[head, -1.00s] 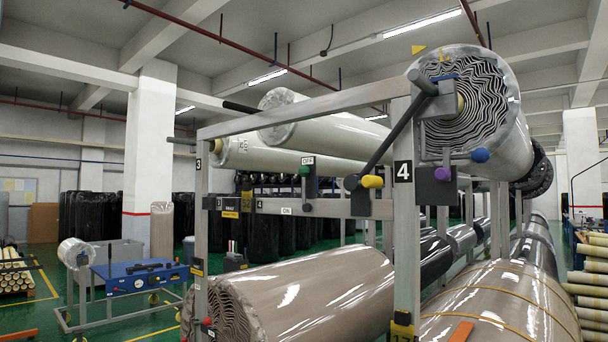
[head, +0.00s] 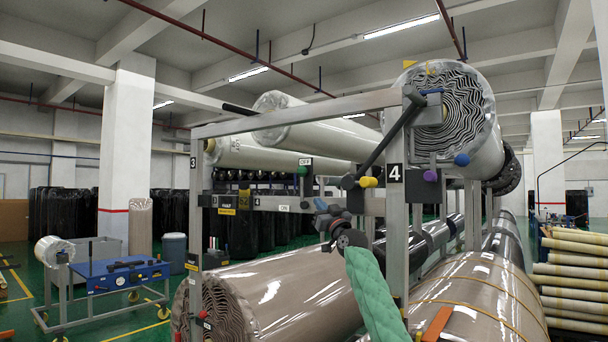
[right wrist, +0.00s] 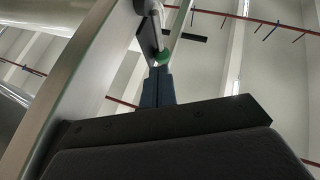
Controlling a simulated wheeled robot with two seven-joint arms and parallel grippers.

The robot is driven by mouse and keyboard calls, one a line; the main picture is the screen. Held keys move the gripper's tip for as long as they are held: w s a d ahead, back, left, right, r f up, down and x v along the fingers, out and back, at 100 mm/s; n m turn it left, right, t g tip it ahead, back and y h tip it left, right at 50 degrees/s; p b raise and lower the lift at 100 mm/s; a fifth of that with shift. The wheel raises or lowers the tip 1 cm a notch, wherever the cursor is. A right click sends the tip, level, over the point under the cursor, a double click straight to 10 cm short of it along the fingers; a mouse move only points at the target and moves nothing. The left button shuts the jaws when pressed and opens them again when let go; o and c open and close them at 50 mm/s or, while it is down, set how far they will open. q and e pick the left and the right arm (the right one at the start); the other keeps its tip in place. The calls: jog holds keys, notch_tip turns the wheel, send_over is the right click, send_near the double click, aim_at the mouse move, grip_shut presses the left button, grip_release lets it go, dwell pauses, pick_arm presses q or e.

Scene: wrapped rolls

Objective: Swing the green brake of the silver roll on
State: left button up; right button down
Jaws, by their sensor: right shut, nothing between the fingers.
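The green brake knob (head: 302,170) sits on a lever at the rack's middle, at the white OFF label (head: 305,161). The ON label (head: 284,208) is lower left on the rail. A pale silvery roll (head: 318,137) lies above the brake; another wrapped roll (head: 450,110) lies at upper right. I cannot tell for sure which the brake serves. My right gripper (head: 319,204) is shut and empty, below and slightly right of the knob. In the right wrist view the blue fingertips (right wrist: 157,72) point up at the green knob (right wrist: 162,57), close to it. My left gripper is out of view.
A rack post marked 4 (head: 395,190) stands right of my gripper. A black bar with a yellow knob (head: 368,182), a purple knob (head: 430,175) and a blue knob (head: 461,160) stick out there. A brown roll (head: 290,290) lies below. A blue cart (head: 120,272) stands left.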

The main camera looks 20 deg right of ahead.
notch_tip(320, 180, up, 4)
jog(key=s, duration=0.2)
jog(key=p, duration=0.4)
send_near(304, 167)
jog(key=w+r, duration=0.1)
jog(key=w+a, duration=0.1)
jog(key=shift+w+r+t, duration=0.3)
jog(key=shift+w+r, duration=0.1)
jog(key=shift+p+x, duration=0.5)
jog(key=shift+x, duration=0.35)
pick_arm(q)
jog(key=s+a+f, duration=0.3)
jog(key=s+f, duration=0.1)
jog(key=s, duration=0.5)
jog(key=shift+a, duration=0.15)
pick_arm(e)
jog(key=shift+w, duration=0.15)
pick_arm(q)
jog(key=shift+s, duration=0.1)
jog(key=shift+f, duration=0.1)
pick_arm(e)
jog(key=shift+d, duration=0.1)
